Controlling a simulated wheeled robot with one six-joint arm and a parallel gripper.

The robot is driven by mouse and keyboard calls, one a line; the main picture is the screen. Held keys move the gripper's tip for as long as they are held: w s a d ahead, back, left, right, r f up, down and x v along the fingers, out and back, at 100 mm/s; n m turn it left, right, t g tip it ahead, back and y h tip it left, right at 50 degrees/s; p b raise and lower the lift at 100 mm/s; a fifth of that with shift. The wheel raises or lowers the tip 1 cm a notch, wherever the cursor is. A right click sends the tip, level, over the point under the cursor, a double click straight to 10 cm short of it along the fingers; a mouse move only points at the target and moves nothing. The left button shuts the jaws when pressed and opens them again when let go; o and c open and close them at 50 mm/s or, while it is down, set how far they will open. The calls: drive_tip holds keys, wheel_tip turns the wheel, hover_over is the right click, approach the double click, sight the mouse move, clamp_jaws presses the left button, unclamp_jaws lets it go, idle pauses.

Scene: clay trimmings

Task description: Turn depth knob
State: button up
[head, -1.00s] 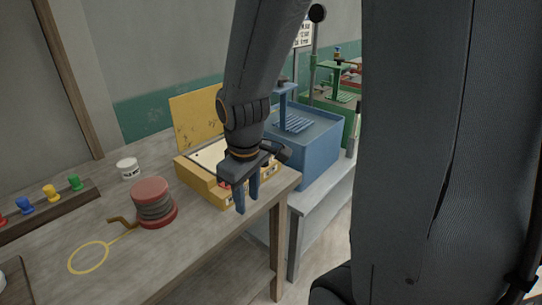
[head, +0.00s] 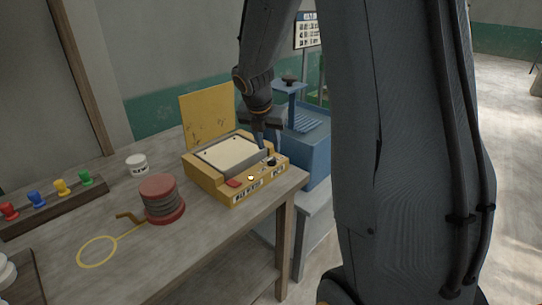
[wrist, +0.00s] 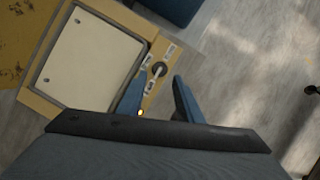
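A yellow machine box (head: 205,181) with an open lid stands on the wooden table. A small black knob (head: 272,161) sits on its front control panel, towards the right end; the knob also shows in the wrist view (wrist: 158,69). My gripper (head: 262,143) is above the right end of the panel, pointing down. In the wrist view my gripper (wrist: 159,80) has its two blue fingers apart, with the knob visible between and just beyond their tips. The gripper is empty. I cannot tell the exact height of the fingertips over the knob.
The panel also carries a red button (head: 233,183) and a lit yellow lamp (head: 251,178). The raised lid (head: 208,115) stands behind. A blue machine (head: 318,150) is close on the right. A red-capped spool (head: 160,197) and a white jar (head: 136,165) stand left.

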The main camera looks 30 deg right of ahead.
sight(272, 158)
drive_tip(key=x, duration=0.6)
drive_tip(key=shift+f, duration=0.25)
drive_tip(key=c, duration=0.8)
drive_tip(key=shift+o, duration=0.2)
drive_tip(key=shift+w, duration=0.1)
